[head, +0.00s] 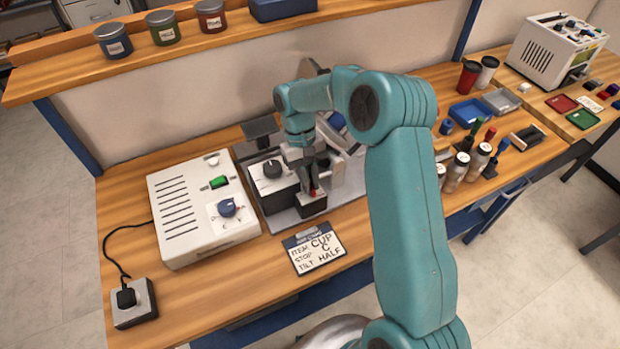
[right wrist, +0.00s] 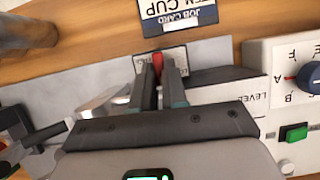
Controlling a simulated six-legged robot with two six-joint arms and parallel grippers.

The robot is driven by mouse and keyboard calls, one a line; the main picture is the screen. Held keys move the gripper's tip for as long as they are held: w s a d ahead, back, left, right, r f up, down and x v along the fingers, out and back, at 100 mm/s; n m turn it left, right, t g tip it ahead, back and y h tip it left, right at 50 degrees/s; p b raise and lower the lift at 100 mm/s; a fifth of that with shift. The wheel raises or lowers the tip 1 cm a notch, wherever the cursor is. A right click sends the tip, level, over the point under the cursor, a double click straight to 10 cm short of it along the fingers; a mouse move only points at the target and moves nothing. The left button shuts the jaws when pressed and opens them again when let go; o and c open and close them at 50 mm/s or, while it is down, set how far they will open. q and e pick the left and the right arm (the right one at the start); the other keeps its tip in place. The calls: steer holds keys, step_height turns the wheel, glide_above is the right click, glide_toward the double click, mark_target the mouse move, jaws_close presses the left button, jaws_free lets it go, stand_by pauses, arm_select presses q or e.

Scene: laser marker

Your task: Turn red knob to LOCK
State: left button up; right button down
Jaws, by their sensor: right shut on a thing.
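The red knob (right wrist: 157,64) shows as a narrow red piece between the fingertips in the right wrist view. In the head view a bit of the red knob (head: 314,193) shows just below the fingers. It sits on the front block of the grey marking machine (head: 282,219). A label plate lies under it, but its wording is mostly covered. My right gripper (head: 308,183) points down and is shut on the red knob; it also shows in the right wrist view (right wrist: 160,75). My left gripper is not in view.
A white control box (head: 190,205) with a green switch and blue dial stands left of the machine. A job card (head: 314,247) lies in front. Bottles (head: 466,168) and trays (head: 470,111) stand right. A shelf with jars (head: 162,28) runs above.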

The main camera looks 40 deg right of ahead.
stand_by(0.4)
steer(key=c, duration=1.4)
jaws_free()
steer(key=shift+c, duration=0.2)
steer(key=shift+w+r, duration=0.25)
steer(key=shift+r, duration=0.1)
steer(key=p+v, duration=0.1)
steer(key=v, duration=1.4)
steer(key=shift+r, duration=0.3)
steer(key=shift+a, duration=0.1)
